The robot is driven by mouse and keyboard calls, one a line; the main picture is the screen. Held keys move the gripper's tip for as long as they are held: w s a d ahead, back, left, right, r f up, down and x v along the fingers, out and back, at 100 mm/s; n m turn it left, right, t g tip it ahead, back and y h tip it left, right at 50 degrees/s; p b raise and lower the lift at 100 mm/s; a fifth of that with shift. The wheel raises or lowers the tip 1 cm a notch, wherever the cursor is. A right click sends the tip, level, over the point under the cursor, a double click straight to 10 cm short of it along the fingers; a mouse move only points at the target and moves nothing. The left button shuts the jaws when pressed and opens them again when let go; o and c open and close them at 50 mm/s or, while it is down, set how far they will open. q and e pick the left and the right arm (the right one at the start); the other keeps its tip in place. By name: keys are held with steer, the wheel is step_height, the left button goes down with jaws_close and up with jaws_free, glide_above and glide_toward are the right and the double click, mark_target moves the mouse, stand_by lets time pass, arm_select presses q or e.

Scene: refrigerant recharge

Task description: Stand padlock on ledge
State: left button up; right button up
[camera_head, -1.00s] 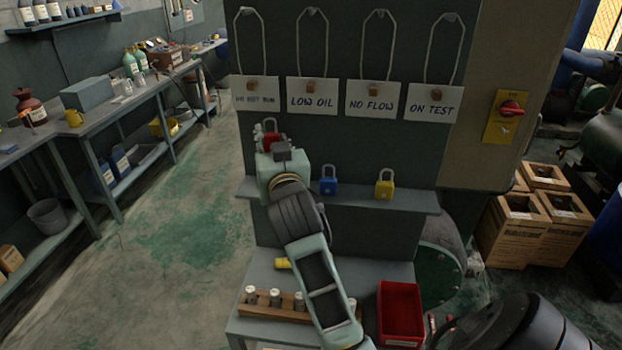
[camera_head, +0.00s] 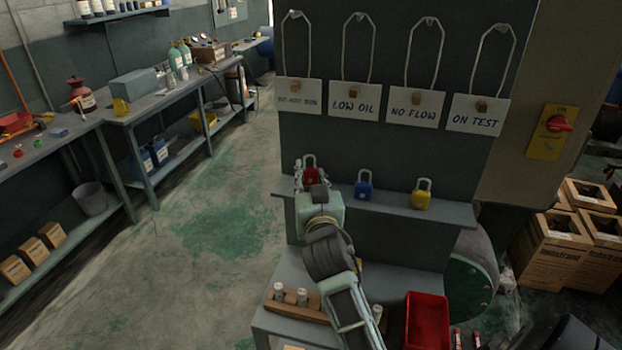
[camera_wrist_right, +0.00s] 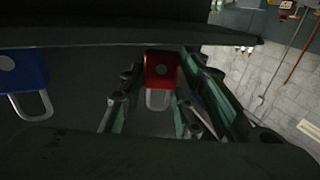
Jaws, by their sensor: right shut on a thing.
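A red padlock (camera_head: 310,174) is upright, shackle up, over the left end of the grey ledge (camera_head: 445,211). My right gripper (camera_head: 312,180) is shut on it, with fingers on both sides. The wrist view, which is upside down, shows the red body (camera_wrist_right: 161,70) and shackle between the fingers. The body's base is close to the ledge; I cannot tell if it touches. A blue padlock (camera_head: 364,188) and a yellow padlock (camera_head: 422,196) stand upright on the ledge to the right. The left gripper is not in view.
Several tags hang on the panel above, including a LOW OIL tag (camera_head: 353,100). A red bin (camera_head: 427,325) and a wooden rack (camera_head: 297,308) with metal cylinders are on the lower shelf. A workbench (camera_head: 150,103) stands at left. Boxes (camera_head: 545,235) are at right.

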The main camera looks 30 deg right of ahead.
steer(key=shift+f+b, duration=0.3)
steer(key=shift+f, duration=0.2)
steer(key=o, duration=1)
steer(key=shift+r, duration=0.2)
